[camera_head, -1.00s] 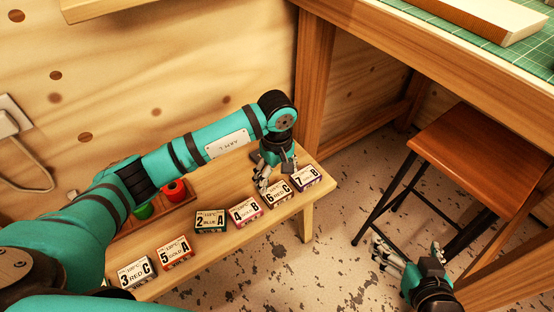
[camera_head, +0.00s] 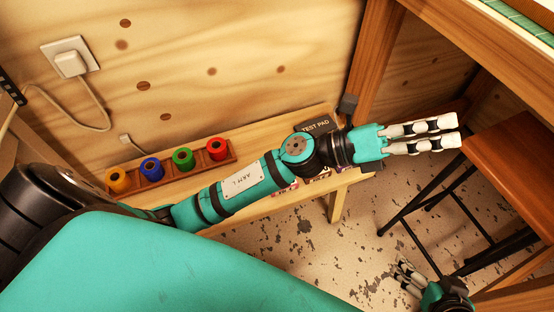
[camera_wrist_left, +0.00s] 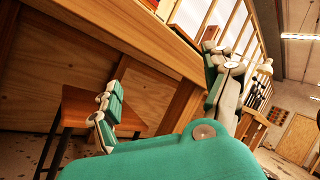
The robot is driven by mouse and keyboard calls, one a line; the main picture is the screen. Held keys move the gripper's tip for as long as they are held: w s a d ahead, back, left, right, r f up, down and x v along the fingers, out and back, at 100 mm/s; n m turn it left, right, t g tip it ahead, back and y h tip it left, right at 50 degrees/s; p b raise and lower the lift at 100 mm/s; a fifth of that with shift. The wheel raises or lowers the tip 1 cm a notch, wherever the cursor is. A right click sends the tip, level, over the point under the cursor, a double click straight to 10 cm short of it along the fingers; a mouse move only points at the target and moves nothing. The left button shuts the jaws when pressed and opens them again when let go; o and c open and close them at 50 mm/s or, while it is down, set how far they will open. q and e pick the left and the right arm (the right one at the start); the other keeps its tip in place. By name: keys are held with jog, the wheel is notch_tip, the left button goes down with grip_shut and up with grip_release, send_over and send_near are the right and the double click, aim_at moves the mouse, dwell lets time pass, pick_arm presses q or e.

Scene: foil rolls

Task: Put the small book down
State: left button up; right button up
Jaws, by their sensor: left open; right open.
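No small book shows clearly in the head view now. My left gripper (camera_head: 457,132) is open and empty, reaching right from the bench toward the stool. In the left wrist view its two fingers stand wide apart with nothing between them (camera_wrist_left: 165,98). My right gripper (camera_head: 399,272) is open at the lower right, above the floor, and I see nothing in it. In the left wrist view, reddish and pale things lie on the tabletop at the upper edge; I cannot tell whether one is a book.
A low bench (camera_head: 260,133) carries a rack with yellow (camera_head: 118,181), blue (camera_head: 151,168), green (camera_head: 183,158) and red (camera_head: 216,148) rolls, and a black test pad (camera_head: 318,125). My left arm mostly hides several small boxes. A brown stool (camera_head: 515,160) stands right, near the workbench leg (camera_head: 372,55).

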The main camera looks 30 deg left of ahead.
pick_arm(q)
jog(key=w+a+f+n+t+y, duration=0.2)
jog(key=a+f+n+t+y, duration=0.25)
jog(key=a+n+y, duration=0.7)
jog(key=w+a+f+n+t+y, duration=0.2)
jog(key=a+f+n+t+y, duration=0.3)
jog(key=n, duration=1.2)
jog(key=s+a+f+n+g+y, duration=0.1)
jog(key=s+a+f+n+g, duration=0.1)
jog(key=s+f+n+g, duration=0.2)
jog(key=s+a+f+n+g+y, duration=0.1)
jog(key=s+a+f+n+g, duration=0.2)
jog(key=s+f, duration=0.7)
notch_tip(320, 180, down, 3)
jog(key=n+g, duration=0.2)
jog(key=g, duration=0.2)
jog(key=shift+s+r+y, duration=0.15)
jog(key=shift+s+y, duration=0.05)
jog(key=shift+y, duration=0.15)
jog(key=shift+a, duration=0.1)
